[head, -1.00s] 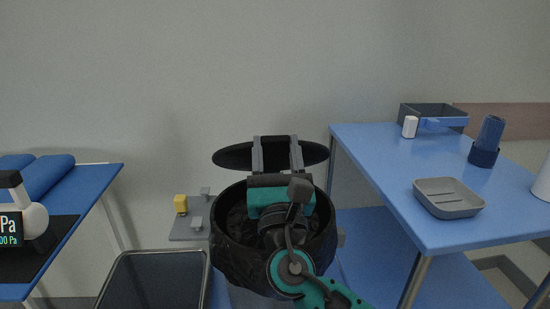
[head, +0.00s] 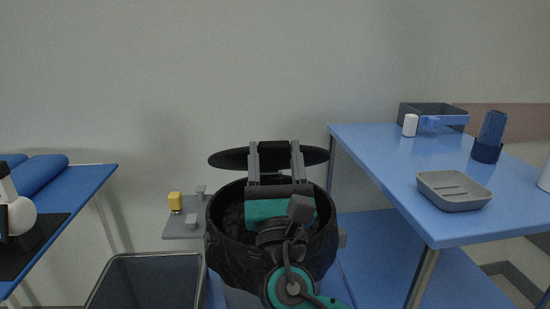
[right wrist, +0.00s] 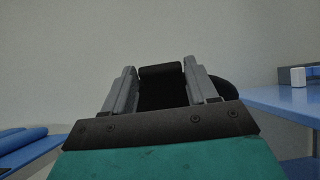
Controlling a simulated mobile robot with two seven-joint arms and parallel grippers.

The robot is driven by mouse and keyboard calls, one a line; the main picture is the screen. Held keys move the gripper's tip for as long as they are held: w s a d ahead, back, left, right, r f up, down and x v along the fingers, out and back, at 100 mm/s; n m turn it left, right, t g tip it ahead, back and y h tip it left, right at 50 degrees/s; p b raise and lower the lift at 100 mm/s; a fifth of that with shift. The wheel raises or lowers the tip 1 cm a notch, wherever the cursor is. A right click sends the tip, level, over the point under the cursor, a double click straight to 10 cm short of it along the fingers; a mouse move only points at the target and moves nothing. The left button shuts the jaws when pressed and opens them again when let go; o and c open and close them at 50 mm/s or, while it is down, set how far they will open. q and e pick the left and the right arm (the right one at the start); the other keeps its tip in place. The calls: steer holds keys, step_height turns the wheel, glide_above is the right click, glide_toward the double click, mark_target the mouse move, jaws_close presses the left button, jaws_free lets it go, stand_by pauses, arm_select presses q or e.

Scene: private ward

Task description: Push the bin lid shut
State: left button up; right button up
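The bin (head: 222,262) is a round container with a black liner, in the middle of the head view. Its black lid (head: 229,159) stands open behind the rim and looks like a thin ellipse. My right gripper (head: 275,158) reaches over the bin's opening, with its two grey fingers apart in front of the lid. A black block, seemingly part of the lid, shows between the fingertips; the right wrist view shows it too, with the lid's edge (right wrist: 228,90) at right. I cannot tell whether the fingers touch the lid. My left gripper is out of view.
A blue table (head: 400,160) at right holds a grey dish (head: 453,190), a blue cup (head: 488,140) and a tray. A grey open container (head: 150,258) stands left of the bin. A blue surface (head: 75,195) lies farther left. The wall is behind.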

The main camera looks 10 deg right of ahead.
steer(key=o, duration=0.4)
steer(key=shift+c, duration=0.2)
steer(key=v, duration=1.3)
steer(key=shift+b, duration=0.35)
steer(key=shift+r, duration=0.1)
steer(key=shift+c, duration=0.2)
